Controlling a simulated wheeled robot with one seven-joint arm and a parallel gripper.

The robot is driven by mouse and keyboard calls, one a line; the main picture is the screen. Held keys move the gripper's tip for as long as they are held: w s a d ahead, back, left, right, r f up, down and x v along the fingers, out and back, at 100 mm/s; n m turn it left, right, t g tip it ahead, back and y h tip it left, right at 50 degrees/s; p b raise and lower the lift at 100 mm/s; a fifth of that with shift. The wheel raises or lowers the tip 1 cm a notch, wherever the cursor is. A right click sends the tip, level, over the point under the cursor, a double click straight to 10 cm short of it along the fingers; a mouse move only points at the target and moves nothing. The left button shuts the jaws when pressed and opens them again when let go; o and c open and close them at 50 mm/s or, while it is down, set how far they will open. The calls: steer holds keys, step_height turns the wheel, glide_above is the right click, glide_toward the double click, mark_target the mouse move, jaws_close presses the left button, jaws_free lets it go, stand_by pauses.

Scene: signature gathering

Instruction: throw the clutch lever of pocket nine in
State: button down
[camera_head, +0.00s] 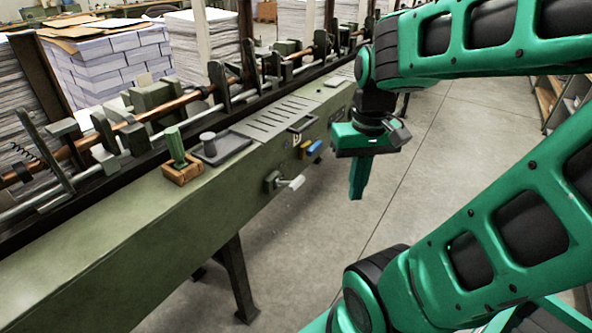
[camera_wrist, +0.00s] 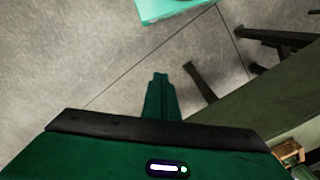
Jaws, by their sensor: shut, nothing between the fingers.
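A lever with a pale grey handle (camera_head: 292,183) sticks out from the front face of the long green machine (camera_head: 150,235) in the head view. I cannot read a pocket number on or near it. My gripper (camera_head: 356,194) hangs in the air over the floor, right of the lever and clear of the machine, with its fingers pointing down. Its fingers are shut together and empty, which the wrist view (camera_wrist: 160,78) also shows. The lever cannot be made out in the wrist view.
Blue and yellow parts (camera_head: 312,151) stick out from the machine's front face. A green-handled tool (camera_head: 176,148) stands in a wooden block (camera_head: 182,172) on the machine's top. A small dark tray (camera_head: 229,145) lies beside it. The floor (camera_head: 430,165) around my gripper is free.

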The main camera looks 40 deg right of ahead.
steer(key=w+d+r+n, duration=0.2)
steer(key=w+n, duration=0.2)
steer(key=w, duration=0.9)
steer(key=n+t, duration=0.1)
steer(key=n, duration=0.4)
glide_above(295, 180)
steer(key=shift+w+a, duration=0.1)
steer(key=shift+f, duration=0.1)
steer(key=f, duration=0.6)
steer(key=w+f, duration=0.1)
steer(key=f, duration=0.3)
steer(key=shift+a, duration=0.15)
steer(key=f, duration=0.1)
steer(key=s+f, duration=0.1)
steer(key=shift+s+d+f, duration=0.15)
steer(key=shift+d+f, duration=0.1)
steer(key=shift+f, duration=0.15)
steer(key=shift+s+f, duration=0.2)
steer(key=shift+f, duration=0.15)
steer(key=shift+d, duration=0.1)
